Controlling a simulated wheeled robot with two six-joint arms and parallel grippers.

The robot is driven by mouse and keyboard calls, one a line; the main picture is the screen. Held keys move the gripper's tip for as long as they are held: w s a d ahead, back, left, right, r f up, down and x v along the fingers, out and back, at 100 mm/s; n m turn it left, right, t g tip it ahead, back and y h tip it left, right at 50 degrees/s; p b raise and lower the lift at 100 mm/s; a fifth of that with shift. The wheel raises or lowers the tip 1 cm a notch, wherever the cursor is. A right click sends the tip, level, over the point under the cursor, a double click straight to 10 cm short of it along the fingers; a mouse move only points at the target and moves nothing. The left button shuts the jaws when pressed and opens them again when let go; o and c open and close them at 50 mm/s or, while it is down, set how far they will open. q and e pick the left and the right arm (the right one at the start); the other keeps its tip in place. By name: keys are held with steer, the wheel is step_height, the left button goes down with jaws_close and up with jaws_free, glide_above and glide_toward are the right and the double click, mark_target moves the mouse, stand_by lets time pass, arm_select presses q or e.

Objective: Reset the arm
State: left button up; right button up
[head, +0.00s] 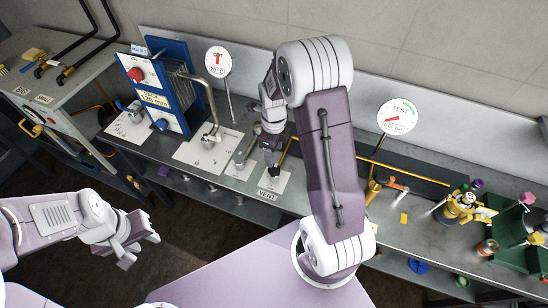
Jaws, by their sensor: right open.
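My right arm (335,150) rises in the middle of the head view and bends over toward the bench. Its gripper (271,164) points down, just above a white plate marked VENT (268,195). A small dark part shows at its fingertips; I cannot tell whether they touch it. This gripper is open, though its gap is hard to see from here. My left gripper (143,250) is at the lower left, over the dark floor in front of the bench. Its two fingers are apart with nothing between them.
The grey bench (440,250) runs along the wall. A blue plate unit (168,85) with a red knob stands left of my right gripper. A round TEST gauge (397,117) stands to the right, with yellow pipe, brass fittings (465,207) and a green block (515,240).

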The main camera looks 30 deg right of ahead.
stand_by(0.4)
steer(key=s+a+n+b, duration=0.2)
steer(key=s+n, duration=0.4)
steer(key=n, duration=0.8)
steer(key=s+a+n+t+b, duration=0.1)
steer(key=s+a+n, duration=0.3)
steer(key=n, duration=0.9)
steer(key=shift+s+a+r+n+b, duration=0.35)
steer(key=shift+s+b, duration=0.35)
steer(key=shift+s, duration=0.5)
